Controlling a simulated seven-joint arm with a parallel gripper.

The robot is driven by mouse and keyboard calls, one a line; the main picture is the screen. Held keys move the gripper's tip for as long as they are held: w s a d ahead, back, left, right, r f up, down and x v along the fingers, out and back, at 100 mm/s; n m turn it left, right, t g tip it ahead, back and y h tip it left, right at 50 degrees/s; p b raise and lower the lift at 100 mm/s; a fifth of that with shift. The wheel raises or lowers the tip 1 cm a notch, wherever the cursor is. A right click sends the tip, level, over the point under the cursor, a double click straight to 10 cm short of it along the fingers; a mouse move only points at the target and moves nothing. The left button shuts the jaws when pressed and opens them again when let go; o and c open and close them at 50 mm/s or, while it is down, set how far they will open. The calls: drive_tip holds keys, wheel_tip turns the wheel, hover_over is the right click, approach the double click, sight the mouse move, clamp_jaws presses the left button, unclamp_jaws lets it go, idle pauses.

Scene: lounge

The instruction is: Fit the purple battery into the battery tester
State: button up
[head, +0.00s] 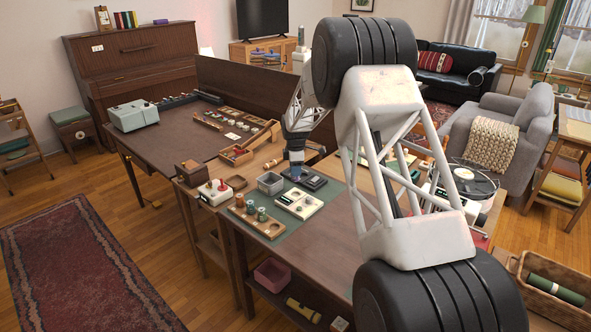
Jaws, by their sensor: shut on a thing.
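My gripper (296,162) points down over the worktable, shut on a small blue-purple piece, which looks like the purple battery (297,173). Only a little of it shows below the fingers. Directly beneath is a flat dark device (314,183), which looks like the battery tester. The battery's lower end is at or just above this device; I cannot tell whether it touches or sits in a slot. My arm hides part of the table to the right.
A cream tray (298,203) with recesses lies in front of the dark device. A grey bin (270,183) stands to its left. A white box with a red knob (215,192) stands further left.

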sight(296, 181)
drive_tip(key=shift+f, duration=0.15)
drive_tip(key=shift+f, duration=2.85)
drive_tip(key=shift+f, duration=1)
drive_tip(key=o, duration=1)
drive_tip(key=shift+o, duration=0.2)
drive_tip(key=shift+r, duration=0.15)
drive_tip(key=shift+r, duration=3.6)
